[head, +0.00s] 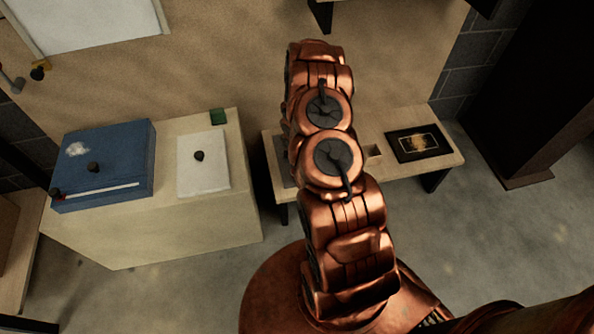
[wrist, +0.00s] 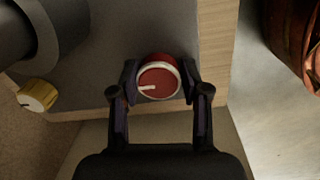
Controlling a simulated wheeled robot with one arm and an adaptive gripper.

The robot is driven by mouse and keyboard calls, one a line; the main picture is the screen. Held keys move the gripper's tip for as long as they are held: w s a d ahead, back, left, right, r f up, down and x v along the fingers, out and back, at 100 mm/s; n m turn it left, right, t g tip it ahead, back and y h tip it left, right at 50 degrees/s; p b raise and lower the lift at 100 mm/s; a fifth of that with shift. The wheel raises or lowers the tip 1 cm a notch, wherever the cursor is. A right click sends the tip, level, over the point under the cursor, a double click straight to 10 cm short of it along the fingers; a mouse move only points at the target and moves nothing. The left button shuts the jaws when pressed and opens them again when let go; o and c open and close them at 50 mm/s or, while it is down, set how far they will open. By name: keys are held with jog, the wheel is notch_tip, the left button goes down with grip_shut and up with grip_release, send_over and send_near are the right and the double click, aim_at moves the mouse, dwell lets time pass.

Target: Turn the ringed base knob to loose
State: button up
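The ringed base knob (wrist: 160,82) is red with a pale ring around its rim and a white pointer mark that points to the left in the wrist view. It sits on a grey panel (wrist: 105,60). My gripper (wrist: 159,86) has one finger on each side of the knob, and both finger pads look to be against its sides. In the head view my copper arm covers the knob and my gripper.
A yellow knob (wrist: 37,95) and a dark cylinder (wrist: 40,35) are left of my gripper on the panel. The low bench (head: 395,178) holds a black framed plate (head: 419,143). A larger cabinet with a blue box (head: 118,150) stands left.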

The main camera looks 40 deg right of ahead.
jog(key=o, duration=0.3)
jog(key=shift+s+a+r, duration=0.1)
jog(key=shift+r, duration=2.9)
jog(key=shift+s+a+r, duration=0.1)
jog(key=shift+r, duration=2.9)
